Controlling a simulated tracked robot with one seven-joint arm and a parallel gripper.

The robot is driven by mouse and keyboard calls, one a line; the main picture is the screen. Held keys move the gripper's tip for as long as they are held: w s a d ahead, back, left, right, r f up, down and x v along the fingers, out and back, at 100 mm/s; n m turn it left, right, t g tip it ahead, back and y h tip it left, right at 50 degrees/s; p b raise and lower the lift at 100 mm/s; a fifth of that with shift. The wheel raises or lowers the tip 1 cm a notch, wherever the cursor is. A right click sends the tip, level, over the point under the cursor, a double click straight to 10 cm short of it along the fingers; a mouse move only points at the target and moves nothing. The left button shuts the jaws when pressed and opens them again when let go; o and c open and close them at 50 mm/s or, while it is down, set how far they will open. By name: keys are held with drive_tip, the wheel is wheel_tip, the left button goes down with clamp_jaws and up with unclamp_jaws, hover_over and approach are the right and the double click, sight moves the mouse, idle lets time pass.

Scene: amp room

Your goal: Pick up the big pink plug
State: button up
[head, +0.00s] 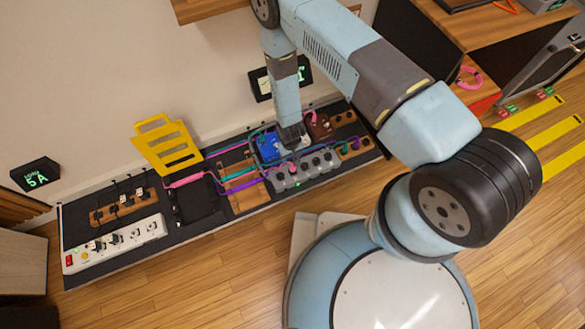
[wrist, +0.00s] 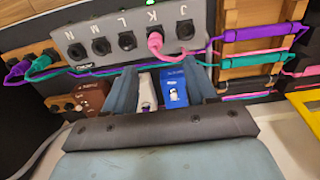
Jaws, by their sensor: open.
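In the wrist view a pink plug (wrist: 155,42) sits in a jack near the letter K on the grey jack panel (wrist: 104,24). A pink cable leads from it. My gripper (wrist: 160,76) is open, with its fingers apart and nothing held between them. It points down at the pedals, just short of the panel, and the pink plug lies beyond the fingertips. In the head view my gripper (head: 292,138) is over the pedal board, beside the grey panel (head: 304,171).
A blue pedal (wrist: 173,87) and a white pedal (wrist: 147,88) show between my fingers. A brown pedal (wrist: 88,80) stands beside them. Purple, teal and pink cables cross the board. A yellow rack (head: 167,147) and a white power strip (head: 115,242) are farther left.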

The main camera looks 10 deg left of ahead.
sight(293, 167)
wheel_tip(293, 167, down, 8)
drive_tip(key=shift+w+d, duration=0.1)
drive_tip(key=shift+w, duration=0.05)
drive_tip(key=shift+w+d+f, duration=0.1)
drive_tip(key=shift+w+f, duration=0.05)
drive_tip(key=shift+f, duration=1.15)
drive_tip(key=shift+w+d+f, duration=0.1)
drive_tip(key=shift+w+f, duration=0.05)
drive_tip(key=shift+f, duration=1.15)
clamp_jaws()
